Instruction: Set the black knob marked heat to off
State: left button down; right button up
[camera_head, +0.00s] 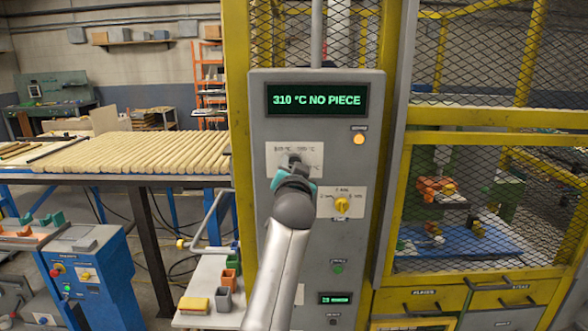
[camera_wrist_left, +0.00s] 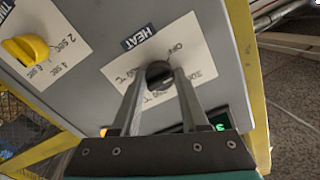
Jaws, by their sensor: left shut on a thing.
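The black heat knob (camera_wrist_left: 158,74) sits on a white label plate under a blue HEAT tag (camera_wrist_left: 138,37) in the left wrist view. OFF is printed on the plate near the knob, with temperature marks around it. My left gripper (camera_wrist_left: 158,80) is shut on the knob, one finger on each side. In the head view my left gripper (camera_head: 294,170) reaches the white plate (camera_head: 312,152) on the grey panel and mostly hides the knob. I cannot clearly tell which mark the knob points at. My right gripper is not in view.
The panel display (camera_head: 317,100) reads 310 °C NO PIECE. An amber lamp (camera_head: 358,139) is lit. A yellow time knob (camera_head: 342,204) sits below right of the heat plate. Yellow-framed mesh guarding (camera_head: 478,143) stands to the right, a table of wooden rods (camera_head: 130,153) to the left.

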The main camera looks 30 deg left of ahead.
pick_arm(q)
jog(key=n, duration=0.5)
jog(key=shift+n, duration=0.4)
dwell(0.3)
jog(key=shift+c, duration=2.1)
grip_release()
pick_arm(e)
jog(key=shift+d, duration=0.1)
